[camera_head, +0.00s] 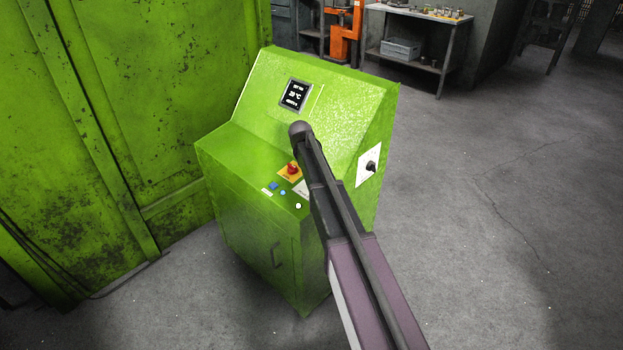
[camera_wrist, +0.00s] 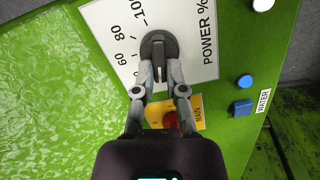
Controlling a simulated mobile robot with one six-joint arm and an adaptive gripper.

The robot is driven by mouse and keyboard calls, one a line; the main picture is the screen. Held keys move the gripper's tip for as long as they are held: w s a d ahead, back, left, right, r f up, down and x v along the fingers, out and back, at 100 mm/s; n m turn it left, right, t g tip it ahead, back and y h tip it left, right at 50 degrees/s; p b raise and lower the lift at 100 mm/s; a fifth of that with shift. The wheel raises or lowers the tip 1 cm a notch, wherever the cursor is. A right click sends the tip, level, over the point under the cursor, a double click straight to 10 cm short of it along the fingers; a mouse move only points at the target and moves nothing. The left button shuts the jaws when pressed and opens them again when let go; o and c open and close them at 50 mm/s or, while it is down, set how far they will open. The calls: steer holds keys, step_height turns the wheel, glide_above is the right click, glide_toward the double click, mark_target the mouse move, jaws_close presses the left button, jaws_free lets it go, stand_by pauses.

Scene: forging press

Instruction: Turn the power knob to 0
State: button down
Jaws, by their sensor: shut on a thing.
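In the wrist view the power knob (camera_wrist: 157,43) is a dark round knob with a raised grip bar, on a white plate (camera_wrist: 205,62) marked POWER %. The marks 60, 80 and 100 show to its left; the 0 mark is not in view. My gripper (camera_wrist: 160,73) is shut on the knob's grip bar, one finger on each side. I cannot tell which mark the knob points to. In the head view my arm hides the knob and my gripper; only a corner of the white plate (camera_head: 302,187) shows.
A red main switch (camera_wrist: 171,120) on a yellow plate sits close to my fingers. The green console (camera_head: 250,222) has a display (camera_head: 295,94) and a black side switch (camera_head: 371,166). Floor to its right is clear.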

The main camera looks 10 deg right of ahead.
steer(key=shift+s+a+n, duration=0.1)
steer(key=shift+a+n, duration=0.05)
steer(key=shift+n, duration=0.25)
steer(key=c, duration=0.7)
jaws_free()
